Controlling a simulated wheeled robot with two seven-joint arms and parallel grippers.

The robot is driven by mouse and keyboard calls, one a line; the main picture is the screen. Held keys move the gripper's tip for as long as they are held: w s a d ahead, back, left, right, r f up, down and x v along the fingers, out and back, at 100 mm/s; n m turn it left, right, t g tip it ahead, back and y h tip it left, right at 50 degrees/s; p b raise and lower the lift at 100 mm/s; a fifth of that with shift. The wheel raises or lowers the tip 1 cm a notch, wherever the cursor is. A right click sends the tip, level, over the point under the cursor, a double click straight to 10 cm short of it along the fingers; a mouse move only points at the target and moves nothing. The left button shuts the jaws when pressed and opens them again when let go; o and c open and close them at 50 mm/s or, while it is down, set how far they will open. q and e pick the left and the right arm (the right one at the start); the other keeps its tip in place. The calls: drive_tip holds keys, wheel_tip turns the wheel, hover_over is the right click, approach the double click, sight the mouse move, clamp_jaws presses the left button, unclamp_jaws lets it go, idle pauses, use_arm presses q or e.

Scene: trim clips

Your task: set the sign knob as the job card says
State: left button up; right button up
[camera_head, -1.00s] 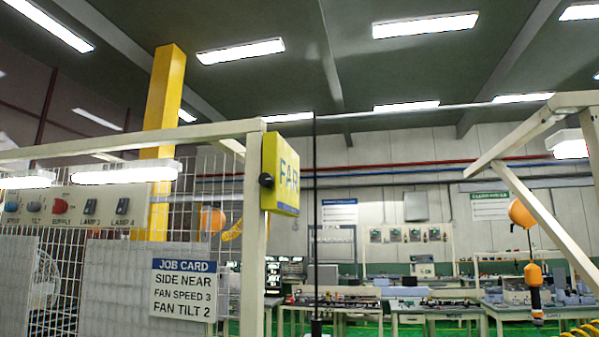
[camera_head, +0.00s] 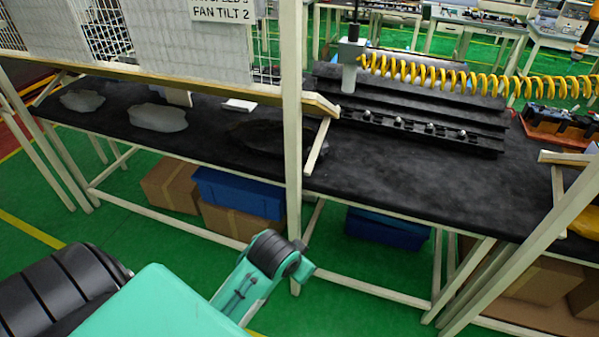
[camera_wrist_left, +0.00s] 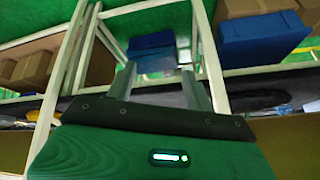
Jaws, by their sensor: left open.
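The job card (camera_head: 222,12) shows only its lower edge at the top of the head view, where "FAN TILT 2" can be read. The sign and its knob are out of view now. My left gripper (camera_wrist_left: 160,82) is open and empty in the left wrist view, its two fingers apart. My left arm comes in at the bottom of the head view, well below and apart from the card; its fingers cannot be made out there. My right gripper is not in view.
A black-topped bench (camera_head: 390,195) spans the head view. A pale upright post (camera_head: 292,120) stands at its front edge. Boxes and a blue crate (camera_head: 235,193) lie under it. A yellow coiled hose (camera_head: 440,75) crosses the back. Green floor in front is clear.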

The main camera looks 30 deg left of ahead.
use_arm(q)
drive_tip(key=w+a+r+n+t+y, duration=0.1)
drive_tip(key=w+a+r+t, duration=0.15)
drive_tip(key=w+r, duration=0.75)
drive_tip(key=w+a+r+t, duration=0.2)
drive_tip(key=w+a+r, duration=0.15)
drive_tip(key=r, duration=1.25)
drive_tip(key=w+a+r+n+t+y, duration=0.1)
drive_tip(key=w+a+r+t, duration=0.1)
drive_tip(key=w+r, duration=0.85)
drive_tip(key=s+a+r+n+t+y, duration=0.15)
drive_tip(key=s+r, duration=0.25)
drive_tip(key=r, duration=0.9)
drive_tip(key=s+a+r+t, duration=0.2)
drive_tip(key=s+r, duration=0.2)
drive_tip(key=r, duration=1)
drive_tip(key=s+a+r+n+t, duration=0.15)
drive_tip(key=s+r, duration=0.25)
drive_tip(key=r, duration=0.9)
drive_tip(key=p+x, duration=0.8)
drive_tip(key=x, duration=0.6)
drive_tip(key=shift+a, duration=0.45)
drive_tip(key=shift+w, duration=0.15)
drive_tip(key=c, duration=0.9)
